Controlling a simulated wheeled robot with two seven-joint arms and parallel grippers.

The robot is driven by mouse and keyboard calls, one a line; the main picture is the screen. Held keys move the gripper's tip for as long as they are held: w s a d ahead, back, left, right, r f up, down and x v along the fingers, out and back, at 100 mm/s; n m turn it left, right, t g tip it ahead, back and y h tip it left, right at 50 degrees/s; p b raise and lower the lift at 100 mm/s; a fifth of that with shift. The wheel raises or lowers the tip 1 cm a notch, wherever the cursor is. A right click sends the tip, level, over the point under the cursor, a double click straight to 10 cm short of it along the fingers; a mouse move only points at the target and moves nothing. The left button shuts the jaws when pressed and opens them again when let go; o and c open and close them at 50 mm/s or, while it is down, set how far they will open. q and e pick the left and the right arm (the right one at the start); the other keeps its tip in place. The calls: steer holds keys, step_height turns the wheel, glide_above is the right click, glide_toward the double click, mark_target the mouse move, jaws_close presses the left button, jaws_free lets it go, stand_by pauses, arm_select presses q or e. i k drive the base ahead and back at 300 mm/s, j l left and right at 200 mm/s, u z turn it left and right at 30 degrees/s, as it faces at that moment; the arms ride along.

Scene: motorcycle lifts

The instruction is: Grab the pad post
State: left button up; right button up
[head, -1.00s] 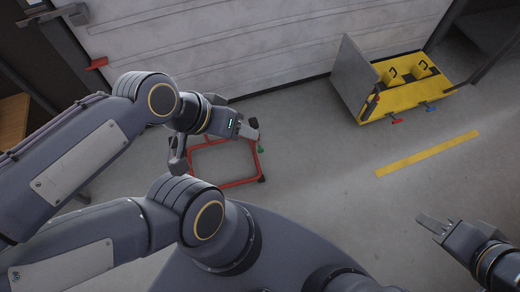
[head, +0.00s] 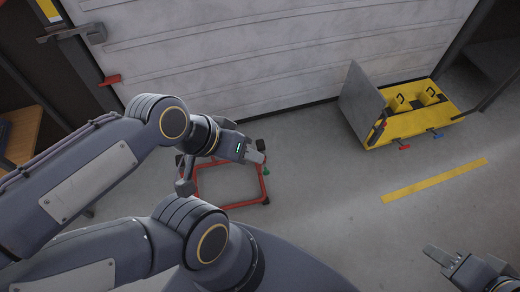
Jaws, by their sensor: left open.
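A low red frame stand (head: 232,206) with black pieces at its corners and a green part on its right side stands on the floor left of centre. I cannot tell which part of it is the pad post. My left gripper (head: 221,171) is open above the stand, one finger over its left side and one near its upper right corner. It covers much of the far side, and no contact can be made out. My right gripper (head: 438,257) is at the lower right, away from the stand, with nothing visible in it; its finger gap is unclear.
A yellow lift (head: 412,112) with a raised grey plate (head: 362,102) stands at the right by the pale ribbed door (head: 250,50). A yellow floor line (head: 434,180) lies in front of it. Bare floor separates the stand from the lift.

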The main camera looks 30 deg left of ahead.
mark_target(260, 144)
steer(key=u, duration=1.6)
steer(key=i+l+u, duration=0.5)
steer(key=i, duration=0.25)
steer(key=j, duration=0.1)
